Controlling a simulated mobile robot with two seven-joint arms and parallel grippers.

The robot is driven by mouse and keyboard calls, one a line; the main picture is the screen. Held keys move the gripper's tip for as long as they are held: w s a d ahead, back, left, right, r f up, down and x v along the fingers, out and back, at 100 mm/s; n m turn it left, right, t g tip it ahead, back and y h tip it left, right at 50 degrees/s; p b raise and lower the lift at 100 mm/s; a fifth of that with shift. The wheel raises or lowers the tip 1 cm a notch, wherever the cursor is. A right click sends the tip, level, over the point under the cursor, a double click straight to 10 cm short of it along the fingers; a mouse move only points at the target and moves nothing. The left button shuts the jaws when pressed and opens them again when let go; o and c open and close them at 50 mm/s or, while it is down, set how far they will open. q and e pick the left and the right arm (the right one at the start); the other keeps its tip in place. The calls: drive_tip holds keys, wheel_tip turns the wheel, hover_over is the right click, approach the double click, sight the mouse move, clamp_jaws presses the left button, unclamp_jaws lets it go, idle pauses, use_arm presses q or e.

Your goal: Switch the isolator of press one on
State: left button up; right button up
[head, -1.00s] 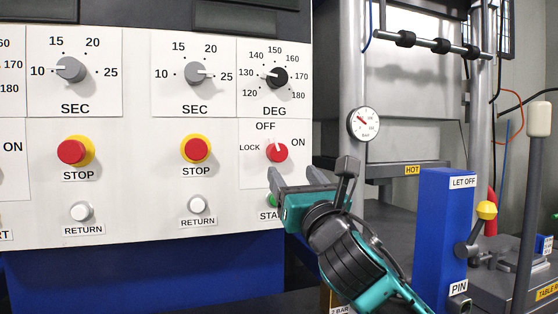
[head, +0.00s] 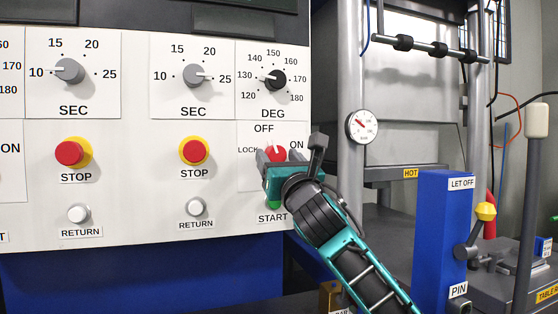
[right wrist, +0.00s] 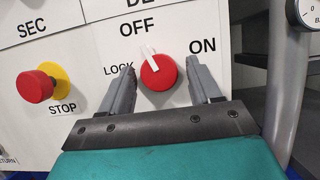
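The isolator is a red rotary knob (head: 275,153) with a white pointer, on the white panel below the DEG dial. It also shows in the right wrist view (right wrist: 158,73), where the pointer is turned up toward the OFF mark. LOCK is printed to its left and ON to its right. My right gripper (head: 276,159) is in front of the knob and hides its lower part in the head view. In the right wrist view my right gripper (right wrist: 160,66) is open, one finger on each side of the knob, with small visible gaps. My left gripper is not in view.
A green START button (head: 274,205) sits just below my gripper. A red STOP button (head: 194,151) on a yellow ring is to the left, with a white RETURN button (head: 195,207) below. A gauge (head: 361,126) and a blue LET OFF post (head: 440,240) stand to the right.

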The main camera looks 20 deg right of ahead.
drive_tip(key=c, duration=0.9)
drive_tip(key=shift+c, duration=0.2)
